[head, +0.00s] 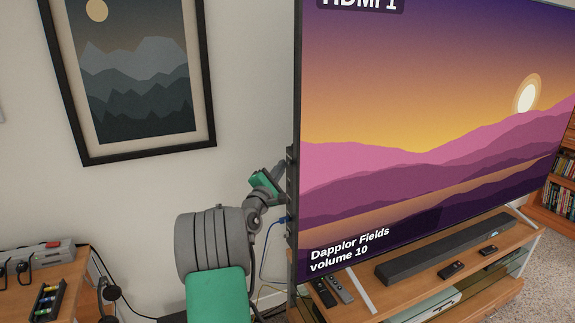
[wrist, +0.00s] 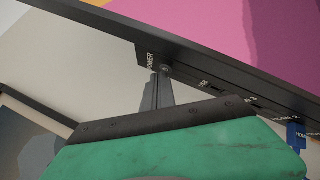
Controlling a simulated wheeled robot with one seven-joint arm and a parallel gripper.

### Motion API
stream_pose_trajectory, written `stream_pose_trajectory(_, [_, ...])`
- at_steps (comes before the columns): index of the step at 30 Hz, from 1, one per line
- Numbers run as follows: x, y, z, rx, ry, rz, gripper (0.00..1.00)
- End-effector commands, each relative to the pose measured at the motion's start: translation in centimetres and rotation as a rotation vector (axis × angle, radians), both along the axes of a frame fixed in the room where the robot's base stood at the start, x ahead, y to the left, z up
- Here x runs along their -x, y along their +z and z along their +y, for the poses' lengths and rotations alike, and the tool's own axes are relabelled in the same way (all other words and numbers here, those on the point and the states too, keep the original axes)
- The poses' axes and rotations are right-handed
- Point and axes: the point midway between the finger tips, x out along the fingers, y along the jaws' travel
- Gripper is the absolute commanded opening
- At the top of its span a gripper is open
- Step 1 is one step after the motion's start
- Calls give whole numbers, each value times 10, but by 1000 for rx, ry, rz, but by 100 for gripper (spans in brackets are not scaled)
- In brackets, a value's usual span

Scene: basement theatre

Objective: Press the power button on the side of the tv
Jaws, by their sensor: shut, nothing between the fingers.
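The large tv (head: 430,140) is lit, with a purple and orange sunset landscape and "HDMI 1" at the top. A small round power button (wrist: 165,70) shows beside the "POWER" label. My gripper (head: 284,172) is at the tv's left side, its fingers shut and empty. In the wrist view the fingertips (wrist: 160,76) are right at the button; whether they touch it I cannot tell.
A blue plug (wrist: 296,137) and cable sit farther along the tv's side. A wooden stand (head: 455,262) below holds a soundbar (head: 450,248) and remotes (head: 340,290). A framed mountain picture (head: 135,75) hangs on the left wall. A desk (head: 60,290) stands at lower left.

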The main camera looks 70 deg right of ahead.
Motion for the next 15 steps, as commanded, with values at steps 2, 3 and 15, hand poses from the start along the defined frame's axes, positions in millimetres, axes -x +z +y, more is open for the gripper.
stream_pose_trajectory(2, [-1, 0, 1, 0, 0, 0, 0])
stream_pose_trajectory(3, [-2, 0, 2, 1, 1, 0, 0])
stream_pose_trajectory(15, [-9, 0, 9, 0, 0, 0, 0])
